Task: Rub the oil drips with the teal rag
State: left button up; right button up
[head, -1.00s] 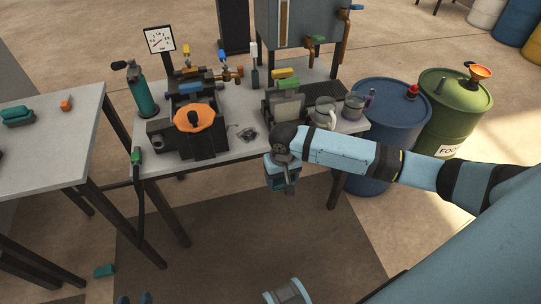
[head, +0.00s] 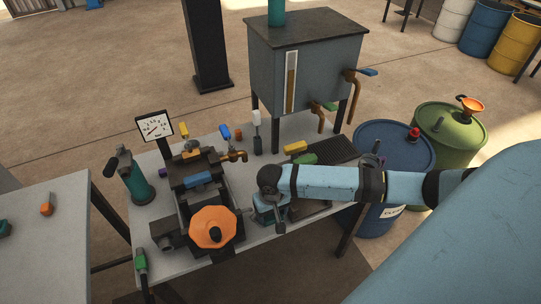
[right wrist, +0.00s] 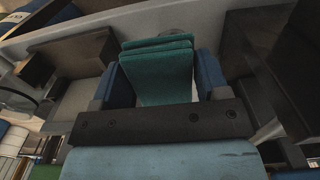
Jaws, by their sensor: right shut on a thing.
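The teal rag (right wrist: 157,72) shows in the right wrist view as a folded, layered pad between the two blue fingers of my right gripper (head: 268,214). The gripper is shut on it. In the head view this gripper is over the front part of the workbench (head: 235,248), just right of the orange handwheel (head: 213,227); the rag itself is hidden there by the gripper and arm. I cannot make out the oil drips; my right arm covers part of the bench. My left gripper is out of view.
The dark press with the handwheel stands close left of the gripper. A teal bottle (head: 137,182) and a gauge (head: 155,127) are behind it. A grey tank (head: 305,70) stands at the back, a blue drum (head: 395,145) at the right. A side table (head: 45,250) is at left.

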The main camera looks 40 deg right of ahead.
jog(key=shift+s+r, duration=0.1)
jog(key=shift+s, duration=0.1)
jog(key=shift+r+p, duration=0.1)
jog(key=shift+p, duration=0.2)
notch_tip(320, 180, down, 7)
jog(key=shift+r+b, duration=0.1)
jog(key=shift+b, duration=0.35)
jog(key=shift+w+d, duration=0.2)
jog(key=shift+w, duration=0.75)
jog(key=shift+w+d, duration=0.2)
jog(key=shift+w, duration=0.7)
jog(key=shift+p, duration=0.8)
